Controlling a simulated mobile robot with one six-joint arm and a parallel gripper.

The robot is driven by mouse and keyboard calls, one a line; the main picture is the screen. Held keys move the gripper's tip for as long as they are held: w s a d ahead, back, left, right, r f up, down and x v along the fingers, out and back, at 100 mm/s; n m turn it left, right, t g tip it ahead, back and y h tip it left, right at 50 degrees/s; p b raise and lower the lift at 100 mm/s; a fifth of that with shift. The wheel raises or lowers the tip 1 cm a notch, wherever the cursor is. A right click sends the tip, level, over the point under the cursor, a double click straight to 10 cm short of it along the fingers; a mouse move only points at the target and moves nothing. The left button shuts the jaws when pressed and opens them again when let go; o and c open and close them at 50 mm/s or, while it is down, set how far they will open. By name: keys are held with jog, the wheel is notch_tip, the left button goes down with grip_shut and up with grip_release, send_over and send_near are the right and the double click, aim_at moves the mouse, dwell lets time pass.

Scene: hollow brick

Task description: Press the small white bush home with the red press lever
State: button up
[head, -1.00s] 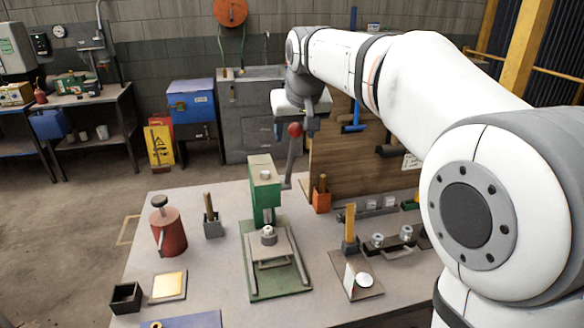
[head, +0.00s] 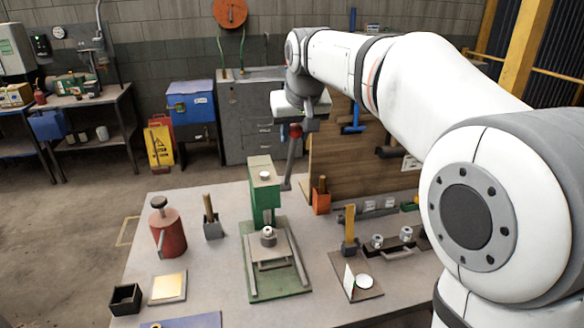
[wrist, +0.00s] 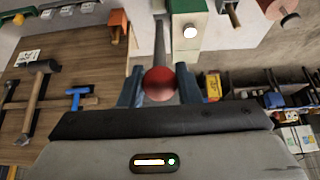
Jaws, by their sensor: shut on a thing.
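The green press (head: 264,192) stands upright on its green base near the middle of the bench. Its lever rises at the right side of the column and ends in a red ball knob (head: 296,131). My gripper (head: 297,128) is shut on this knob; in the wrist view the red knob (wrist: 159,83) sits between the two blue-grey fingers (wrist: 160,90). A small grey-white round piece (head: 268,231) sits on the press bed under the ram. At this size I cannot tell the bush from its holder, nor how deep it sits.
A red canister (head: 169,232), a grey holder (head: 213,227) and a black box (head: 125,298) stand left of the press. A wooden tool panel (head: 370,165) stands behind, close to my arm.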

jog(key=shift+f, duration=0.1)
jog(key=shift+s+d+f+b, duration=0.1)
jog(key=shift+s+f+b, duration=0.15)
jog(key=shift+s+b, duration=0.15)
jog(key=shift+s+d+f+b, duration=0.2)
jog(key=shift+s+f+b, duration=0.2)
jog(key=shift+s+b, duration=0.25)
jog(key=shift+s+d+f+b, duration=0.2)
jog(key=shift+s+f+b, duration=0.25)
jog(key=shift+s+b, duration=0.15)
jog(key=shift+s+d+f+b, duration=0.2)
jog(key=shift+s+f+b, duration=0.2)
jog(key=shift+s+b, duration=0.25)
jog(key=shift+f, duration=0.15)
jog(key=shift+s+d+f+b, duration=0.25)
jog(key=shift+s+f+b, duration=0.7)
jog(key=shift+b, duration=0.2)
jog(key=shift+s+d+f+b, duration=0.25)
jog(key=shift+s+f+b, duration=0.65)
jog(key=shift+b, duration=0.25)
